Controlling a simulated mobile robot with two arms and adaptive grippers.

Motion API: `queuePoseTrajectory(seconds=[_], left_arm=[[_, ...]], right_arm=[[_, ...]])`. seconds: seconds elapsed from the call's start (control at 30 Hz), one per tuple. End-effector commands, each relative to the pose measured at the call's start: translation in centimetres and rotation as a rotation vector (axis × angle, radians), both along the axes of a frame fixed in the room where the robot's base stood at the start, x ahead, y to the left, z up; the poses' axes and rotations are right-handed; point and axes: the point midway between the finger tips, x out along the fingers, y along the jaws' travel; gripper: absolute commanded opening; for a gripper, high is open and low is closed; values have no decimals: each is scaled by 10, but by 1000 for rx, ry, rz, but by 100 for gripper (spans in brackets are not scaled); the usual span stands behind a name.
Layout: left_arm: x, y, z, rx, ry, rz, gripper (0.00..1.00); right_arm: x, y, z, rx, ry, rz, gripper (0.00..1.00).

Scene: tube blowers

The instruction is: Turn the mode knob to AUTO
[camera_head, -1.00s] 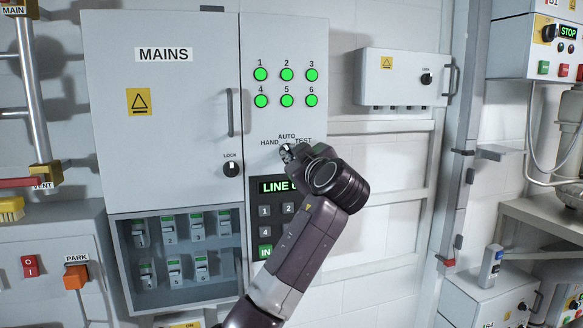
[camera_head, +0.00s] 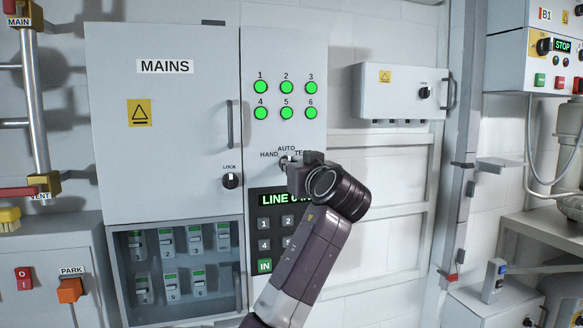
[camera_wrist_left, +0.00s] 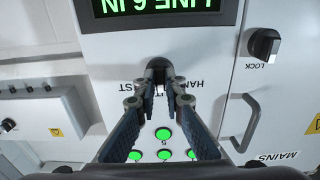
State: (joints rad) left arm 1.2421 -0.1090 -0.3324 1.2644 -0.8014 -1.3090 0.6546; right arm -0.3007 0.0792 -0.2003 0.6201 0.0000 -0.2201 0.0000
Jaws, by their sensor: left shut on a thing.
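The mode knob (camera_head: 284,161) is on the grey cabinet's right panel, under the labels HAND, AUTO and TEST. My left gripper (camera_head: 291,163) is at the knob and covers most of it in the head view. In the left wrist view the fingers of my left gripper (camera_wrist_left: 160,84) close in around the knob from both sides, just by the labels, which appear upside down. The gripper is shut on the knob. The fingers hide the knob's pointer, so I cannot tell its setting. My right gripper is not in view.
Several lit green lamps (camera_head: 286,100) sit above the knob. A green LINE display (camera_head: 283,199) and a keypad (camera_head: 264,224) are below it. A LOCK knob (camera_head: 231,180) and a door handle (camera_head: 230,128) are to the left. A small grey box (camera_head: 400,92) hangs to the right.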

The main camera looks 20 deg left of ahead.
Motion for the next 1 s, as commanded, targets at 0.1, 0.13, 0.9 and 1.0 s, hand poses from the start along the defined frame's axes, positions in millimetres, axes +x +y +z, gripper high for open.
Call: queuePoseTrajectory(seconds=[0.1,0.13,0.9,1.0], left_arm=[[1,-1,-4,0,9,0,0],[1,-1,-4,0,9,0,0],[-5,-4,-1,-1,1,-1,27],[-16,-13,-1,-1,1,-3,27]], right_arm=[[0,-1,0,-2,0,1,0],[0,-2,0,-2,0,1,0],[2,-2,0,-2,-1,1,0],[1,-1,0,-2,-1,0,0]])
